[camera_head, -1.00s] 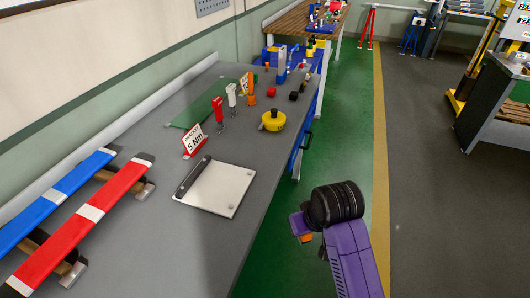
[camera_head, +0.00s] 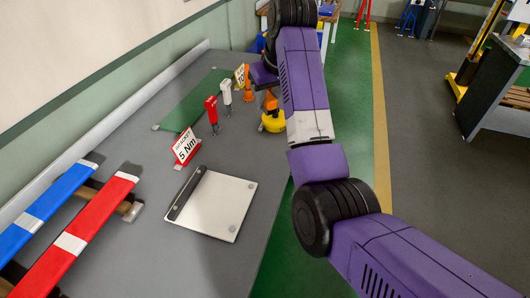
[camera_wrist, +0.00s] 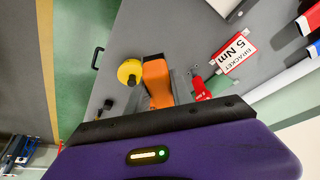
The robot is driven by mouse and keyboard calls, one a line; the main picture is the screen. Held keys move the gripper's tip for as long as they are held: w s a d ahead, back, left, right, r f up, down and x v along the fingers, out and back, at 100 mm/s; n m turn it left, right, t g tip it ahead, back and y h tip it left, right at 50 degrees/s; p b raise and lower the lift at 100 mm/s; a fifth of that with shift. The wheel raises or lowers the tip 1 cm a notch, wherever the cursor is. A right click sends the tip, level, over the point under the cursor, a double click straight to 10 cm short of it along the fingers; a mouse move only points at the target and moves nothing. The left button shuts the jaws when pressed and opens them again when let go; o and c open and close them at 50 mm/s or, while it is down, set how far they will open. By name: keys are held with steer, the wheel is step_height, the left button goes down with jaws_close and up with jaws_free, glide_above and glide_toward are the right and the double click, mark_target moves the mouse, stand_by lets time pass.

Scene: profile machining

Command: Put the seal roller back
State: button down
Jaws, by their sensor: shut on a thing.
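My gripper (camera_wrist: 156,92) is shut on an orange block-like piece, which I take to be the seal roller (camera_wrist: 156,80). The roller sits between the grey fingers in the wrist view. In the head view an orange part (camera_head: 271,103) shows below my gripper, over the bench's right side, close to a round yellow object (camera_head: 273,124). The yellow object is beside the roller in the wrist view (camera_wrist: 130,72). The roller's far end and any contact with the bench cannot be made out.
Red (camera_head: 212,110), white (camera_head: 227,92) and orange (camera_head: 249,88) upright tools stand left of my gripper. A "5 Nm" sign (camera_head: 186,147) and a pale plate (camera_head: 213,205) are nearer. Red (camera_head: 75,235) and blue (camera_head: 45,208) bars lie at left.

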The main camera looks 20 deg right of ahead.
mark_target(264, 156)
step_height(264, 156, down, 19)
steer(key=p, duration=0.2)
steer(key=shift+p, duration=0.35)
steer(key=shift+f, duration=0.2)
steer(key=c, duration=1.1)
jaws_free()
steer(key=shift+r, duration=0.25)
steer(key=b+v, duration=0.1)
steer(key=v, duration=1.1)
steer(key=shift+b, duration=0.3)
steer(key=shift+f, duration=0.1)
